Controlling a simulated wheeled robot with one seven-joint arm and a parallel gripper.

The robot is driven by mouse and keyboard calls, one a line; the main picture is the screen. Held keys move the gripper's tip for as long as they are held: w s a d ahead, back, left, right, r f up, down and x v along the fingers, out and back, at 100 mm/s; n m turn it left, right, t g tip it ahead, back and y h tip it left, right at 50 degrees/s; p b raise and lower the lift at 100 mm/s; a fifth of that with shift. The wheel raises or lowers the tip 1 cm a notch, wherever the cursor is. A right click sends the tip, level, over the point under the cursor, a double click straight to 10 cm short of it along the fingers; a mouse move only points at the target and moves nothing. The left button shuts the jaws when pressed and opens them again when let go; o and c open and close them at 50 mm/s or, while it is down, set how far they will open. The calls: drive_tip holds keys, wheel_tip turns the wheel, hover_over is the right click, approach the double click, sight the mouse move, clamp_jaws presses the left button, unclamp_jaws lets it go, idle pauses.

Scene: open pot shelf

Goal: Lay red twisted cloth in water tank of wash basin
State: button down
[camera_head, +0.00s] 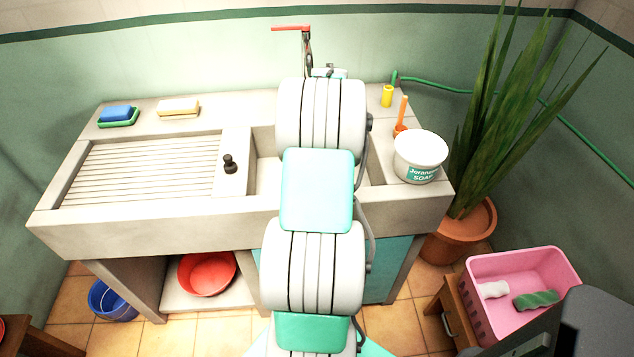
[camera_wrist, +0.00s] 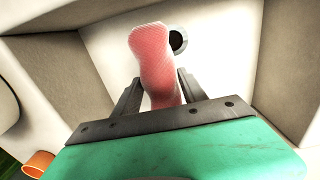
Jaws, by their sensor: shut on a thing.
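The red twisted cloth (camera_wrist: 155,60) shows in the wrist view, held between the two fingers of my gripper (camera_wrist: 159,78). It extends beyond the fingertips over the water tank (camera_wrist: 220,55). The tank's pale floor has a round dark drain hole (camera_wrist: 178,41) beside the cloth's far end. I cannot tell whether the cloth touches the floor. In the head view, the wash basin (camera_head: 150,232) stands against the wall. The visible left part of its tank (camera_head: 268,178) lies right of the ribbed board. My arm hides the tank's middle, my gripper and the cloth there.
A tap with a red handle (camera_head: 291,28) rises behind the tank. A white soap tub (camera_head: 420,150) stands on the right rim, and a black plug (camera_head: 229,163) on the divider. A pink basket (camera_head: 490,318) at lower right holds a white and a green cloth.

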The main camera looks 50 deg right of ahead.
drive_tip(key=f, duration=0.6)
drive_tip(key=shift+w+a+f, duration=0.2)
drive_tip(key=shift+w, duration=0.1)
drive_tip(key=shift+f, duration=0.1)
drive_tip(key=c, duration=0.6)
unclamp_jaws()
drive_tip(key=shift+f, duration=0.1)
drive_tip(key=shift+c, duration=0.2)
